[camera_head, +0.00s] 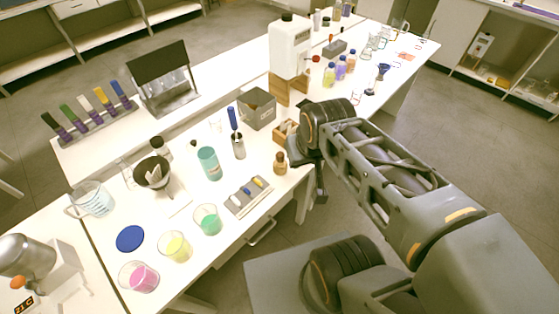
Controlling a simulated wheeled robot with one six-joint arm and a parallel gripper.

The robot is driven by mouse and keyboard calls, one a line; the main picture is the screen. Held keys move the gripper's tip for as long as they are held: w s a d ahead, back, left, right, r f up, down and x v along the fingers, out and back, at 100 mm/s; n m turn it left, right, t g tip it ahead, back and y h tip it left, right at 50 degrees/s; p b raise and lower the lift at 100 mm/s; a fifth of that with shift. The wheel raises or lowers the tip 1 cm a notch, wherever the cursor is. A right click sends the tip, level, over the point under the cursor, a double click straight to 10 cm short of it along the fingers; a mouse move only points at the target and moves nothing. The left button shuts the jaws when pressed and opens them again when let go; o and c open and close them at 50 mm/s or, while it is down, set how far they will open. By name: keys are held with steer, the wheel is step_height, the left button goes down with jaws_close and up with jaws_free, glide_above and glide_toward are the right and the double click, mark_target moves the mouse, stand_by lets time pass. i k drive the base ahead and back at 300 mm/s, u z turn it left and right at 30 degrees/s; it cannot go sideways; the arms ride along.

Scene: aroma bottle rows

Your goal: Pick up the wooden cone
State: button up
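No plain wooden cone can be made out for certain. A small brown piece (280,162) with a wide base and a narrow top stands upright near the table's front edge; I cannot tell whether it is the cone or an amber bottle. My gripper (320,192) hangs at the end of the folded arm, just right of this brown piece and apart from it, by the table's front edge. Its fingers are dark and seen edge-on, so their opening is unclear. A wooden box (279,131) behind the brown piece is partly hidden by my arm.
The white table (195,235) carries a teal cup (209,163), a grey tray (241,202), beakers of yellow (175,247), green (208,219) and pink (139,277) liquid, and a grey bin (257,109). A white jug (289,47) stands on a wooden stand behind. Open floor lies at right.

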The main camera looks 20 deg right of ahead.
mark_target(280, 163)
steer(key=u, duration=1.6)
steer(key=k, duration=0.8)
steer(key=z, duration=0.8)
steer(key=i, duration=0.5)
steer(key=z, duration=0.05)
